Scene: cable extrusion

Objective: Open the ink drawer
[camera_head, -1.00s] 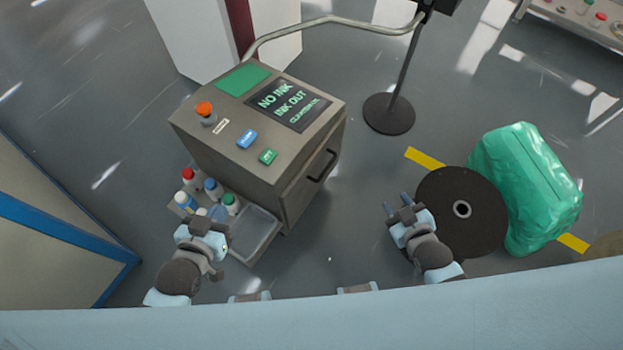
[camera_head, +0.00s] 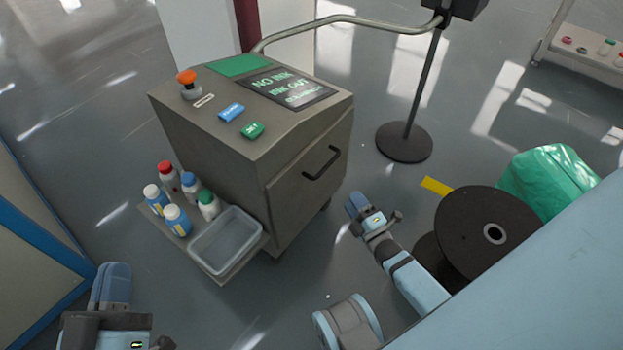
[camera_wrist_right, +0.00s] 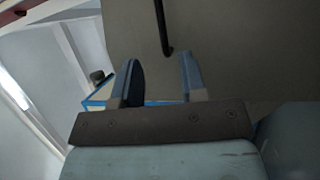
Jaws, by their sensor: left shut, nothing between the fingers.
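The grey ink cabinet (camera_head: 215,150) stands left of centre in the head view. The drawer front (camera_head: 310,185) is on its right-hand face, with a black bar handle (camera_head: 322,164), and looks closed. My right gripper (camera_head: 355,202) is below and right of the handle, apart from it. In the right wrist view the fingers of my right gripper (camera_wrist_right: 161,78) stand apart with nothing between them. The end of the black handle (camera_wrist_right: 163,35) shows just beyond and between them, against the grey panel. My left gripper (camera_head: 112,275) is shut and empty at the lower left, away from the cabinet.
A side shelf (camera_head: 222,278) on the cabinet holds several ink bottles (camera_head: 178,220) and a clear tray (camera_head: 225,240). A black reel (camera_head: 487,235) and a green bag (camera_head: 548,180) lie right of my right arm. A pole on a round base (camera_head: 404,142) stands behind. Floor before the drawer is clear.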

